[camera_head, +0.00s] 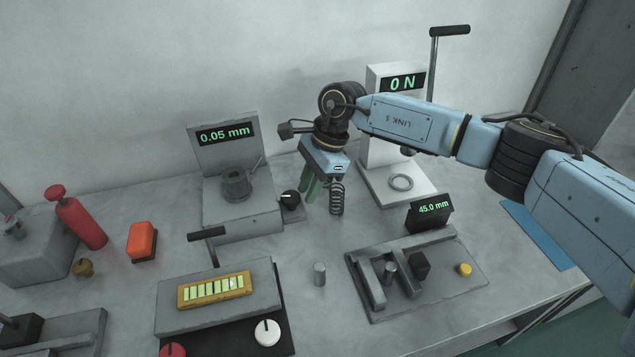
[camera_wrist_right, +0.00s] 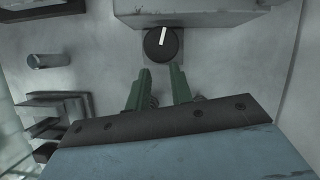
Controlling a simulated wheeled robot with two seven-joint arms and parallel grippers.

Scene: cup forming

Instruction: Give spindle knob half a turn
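A round black knob (camera_head: 290,198) with a white pointer line sits at the right side of the grey device with the 0.05 mm display; I take it as the spindle knob. In the right wrist view the knob (camera_wrist_right: 162,44) lies just beyond my fingertips, its white line pointing up and slightly right. My right gripper (camera_head: 311,190) points down beside the knob, with green fingers. In the wrist view the fingers (camera_wrist_right: 161,72) are parted with nothing between them, and the knob is outside them. My left gripper is not in view.
The 0.05 mm device (camera_head: 229,134) stands against the wall. A coiled spring (camera_head: 337,198) shows beside my right gripper. A 0 N force stand (camera_head: 386,150) is behind my right arm. A 45.0 mm fixture (camera_head: 440,262), a small metal cylinder (camera_head: 319,274) and a grey panel (camera_head: 215,313) stand in front.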

